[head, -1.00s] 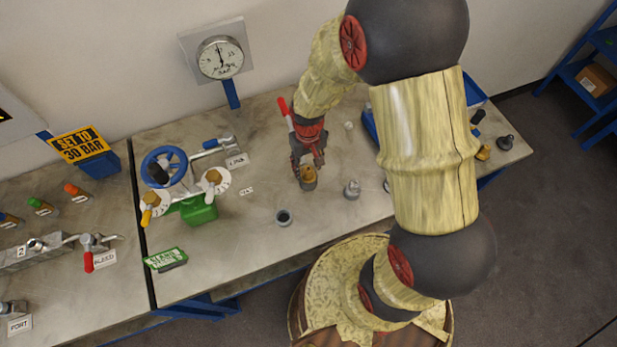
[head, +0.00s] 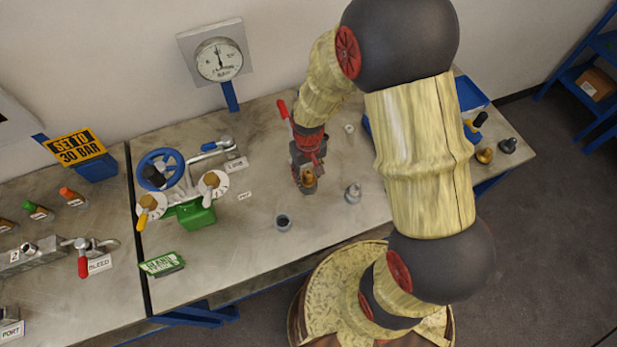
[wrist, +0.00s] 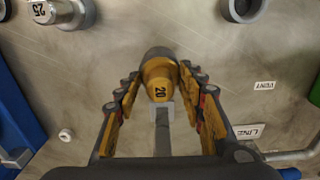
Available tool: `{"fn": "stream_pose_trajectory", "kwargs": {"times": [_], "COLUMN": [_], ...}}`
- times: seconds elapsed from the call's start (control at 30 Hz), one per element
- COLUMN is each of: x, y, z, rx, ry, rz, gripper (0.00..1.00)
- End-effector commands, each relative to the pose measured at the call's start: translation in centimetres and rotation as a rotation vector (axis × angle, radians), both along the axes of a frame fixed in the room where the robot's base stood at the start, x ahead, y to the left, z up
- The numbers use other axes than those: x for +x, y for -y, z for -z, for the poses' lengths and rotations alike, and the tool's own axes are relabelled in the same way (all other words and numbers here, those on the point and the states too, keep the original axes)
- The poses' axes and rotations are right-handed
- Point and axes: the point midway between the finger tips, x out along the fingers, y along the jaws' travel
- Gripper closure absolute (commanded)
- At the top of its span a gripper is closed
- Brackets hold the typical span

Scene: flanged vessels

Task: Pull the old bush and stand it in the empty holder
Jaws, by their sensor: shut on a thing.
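My gripper (head: 307,176) is over the middle of the bench, pointing down. In the wrist view its two yellow-padded fingers (wrist: 161,84) stand on either side of a brass bush (wrist: 158,76) marked 20, closed on it. The bush also shows in the head view (head: 309,181) below the fingers. A dark grey cylindrical part (wrist: 158,53) shows at the bush's far end; I cannot tell whether the bush is seated in it or clear of it. An empty grey ring-shaped holder (head: 283,222) stands on the bench in front and to the left; its open mouth shows in the wrist view (wrist: 243,8).
A silver piece (head: 352,193), marked 25 in the wrist view (wrist: 45,12), stands to the right. A blue handwheel (head: 161,168) on a green-based valve assembly is at the left. A gauge (head: 219,60) is behind. The bench between gripper and empty holder is clear.

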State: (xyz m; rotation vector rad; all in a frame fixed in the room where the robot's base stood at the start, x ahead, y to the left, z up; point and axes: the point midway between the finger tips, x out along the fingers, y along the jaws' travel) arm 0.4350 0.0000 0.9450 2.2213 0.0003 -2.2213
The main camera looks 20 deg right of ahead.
Motion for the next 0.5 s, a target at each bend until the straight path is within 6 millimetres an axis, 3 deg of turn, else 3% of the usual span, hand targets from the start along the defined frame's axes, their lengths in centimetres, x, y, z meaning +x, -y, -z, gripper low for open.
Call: {"fn": "stream_pose_trajectory", "kwargs": {"times": [0.33,0.5], "x": [-0.02,0.00], "y": [0.00,0.00], "z": [0.03,-0.10], "rx": [0.000,0.000], "ry": [-0.001,0.000], "rz": [0.000,0.000], "gripper": [1.00,1.00]}}
